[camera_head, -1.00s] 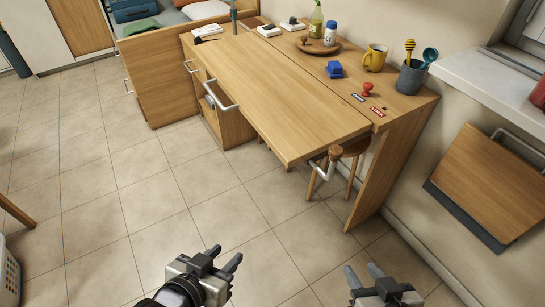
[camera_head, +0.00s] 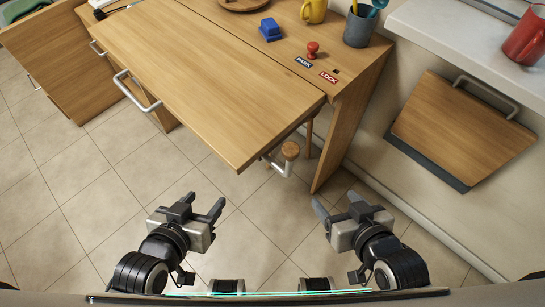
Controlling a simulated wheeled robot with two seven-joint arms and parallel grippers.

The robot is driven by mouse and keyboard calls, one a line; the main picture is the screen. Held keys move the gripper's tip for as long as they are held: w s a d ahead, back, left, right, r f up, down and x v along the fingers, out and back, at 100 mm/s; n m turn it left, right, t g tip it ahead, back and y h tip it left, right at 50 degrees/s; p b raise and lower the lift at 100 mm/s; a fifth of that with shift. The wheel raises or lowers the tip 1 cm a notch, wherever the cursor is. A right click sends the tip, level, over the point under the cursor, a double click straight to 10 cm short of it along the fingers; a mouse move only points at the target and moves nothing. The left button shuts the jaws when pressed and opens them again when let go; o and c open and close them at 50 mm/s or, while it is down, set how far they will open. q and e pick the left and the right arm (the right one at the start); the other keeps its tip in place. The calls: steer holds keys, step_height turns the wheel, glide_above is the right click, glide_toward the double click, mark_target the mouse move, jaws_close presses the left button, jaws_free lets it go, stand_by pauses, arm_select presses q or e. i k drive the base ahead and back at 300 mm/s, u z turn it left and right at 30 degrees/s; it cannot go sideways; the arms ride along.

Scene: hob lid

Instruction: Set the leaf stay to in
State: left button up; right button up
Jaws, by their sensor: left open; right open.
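The wooden table leaf (camera_head: 210,85) is up and level with the fixed top beside it. Under its near right corner shows a metal bar (camera_head: 274,165) with a round wooden knob (camera_head: 290,150), which looks like the leaf stay; the leaf hides the rest of it. My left gripper (camera_head: 204,203) is open and empty, below and left of the stay. My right gripper (camera_head: 336,201) is open and empty, below and right of it.
A blue block (camera_head: 270,29), a yellow mug (camera_head: 314,10) and a dark utensil cup (camera_head: 360,27) stand on the fixed top. A wooden panel (camera_head: 462,128) with a metal handle is at the right wall. A red mug (camera_head: 525,40) stands on the sill. The tiled floor nearby is clear.

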mark_target(291, 151)
steer(key=k, duration=0.5)
steer(key=z, duration=1.65)
steer(key=k, duration=1.05)
steer(key=u, duration=1.9)
steer(key=i, duration=0.5)
steer(key=z, duration=0.1)
